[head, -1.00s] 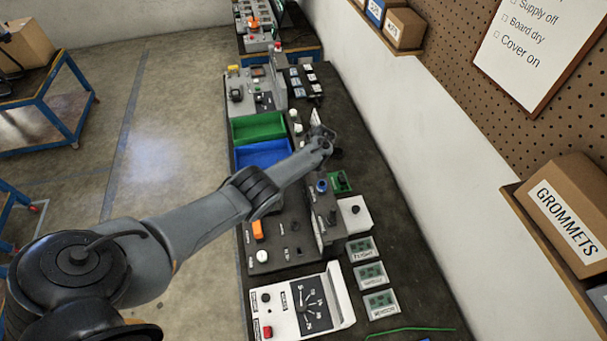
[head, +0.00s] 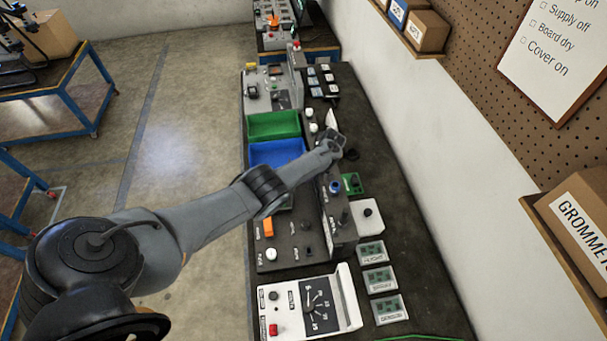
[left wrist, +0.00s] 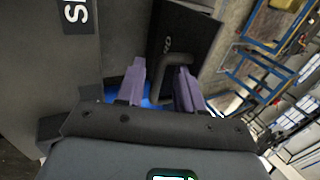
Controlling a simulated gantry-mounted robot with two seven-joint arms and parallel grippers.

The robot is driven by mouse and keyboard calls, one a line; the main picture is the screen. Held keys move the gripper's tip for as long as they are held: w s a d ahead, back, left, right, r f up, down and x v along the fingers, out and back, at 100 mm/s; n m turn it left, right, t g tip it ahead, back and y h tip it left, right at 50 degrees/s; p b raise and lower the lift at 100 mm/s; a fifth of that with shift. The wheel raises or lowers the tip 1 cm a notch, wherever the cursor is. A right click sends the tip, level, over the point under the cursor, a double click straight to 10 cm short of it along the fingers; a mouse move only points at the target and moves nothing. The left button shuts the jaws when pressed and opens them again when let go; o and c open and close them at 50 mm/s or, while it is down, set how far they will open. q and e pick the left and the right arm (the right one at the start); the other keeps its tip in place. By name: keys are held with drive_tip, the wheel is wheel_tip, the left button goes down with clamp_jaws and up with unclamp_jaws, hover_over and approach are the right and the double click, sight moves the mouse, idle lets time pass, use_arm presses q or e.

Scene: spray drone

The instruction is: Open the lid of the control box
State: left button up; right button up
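In the head view my left arm comes in from the left and crosses the bench. Its left gripper (head: 334,142) is over the bench beyond a dark control unit (head: 290,238) with knobs and an upright panel. In the left wrist view the left gripper (left wrist: 160,88) has its two purple-grey fingers apart. A dark U-shaped handle (left wrist: 178,58) on a black lid-like panel (left wrist: 200,35) is at the fingertips, with part of it between the fingers. I cannot tell whether they touch it. The arm hides part of the bench around the panel. My right gripper is not in view.
A green bin (head: 274,125) and a blue bin (head: 272,152) stand left of the gripper. A white dial unit (head: 290,310) is at the near end. Several small display modules (head: 376,279) lie to its right. The wall edges the bench on the right.

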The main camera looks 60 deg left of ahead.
use_arm(q)
drive_tip(key=shift+w+d+r, duration=0.15)
drive_tip(key=shift+d, duration=0.3)
drive_tip(key=v, duration=1)
drive_tip(key=shift+a+r, duration=0.3)
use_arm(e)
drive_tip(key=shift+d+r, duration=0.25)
use_arm(q)
drive_tip(key=shift+w+m, duration=0.1)
drive_tip(key=shift+m, duration=0.2)
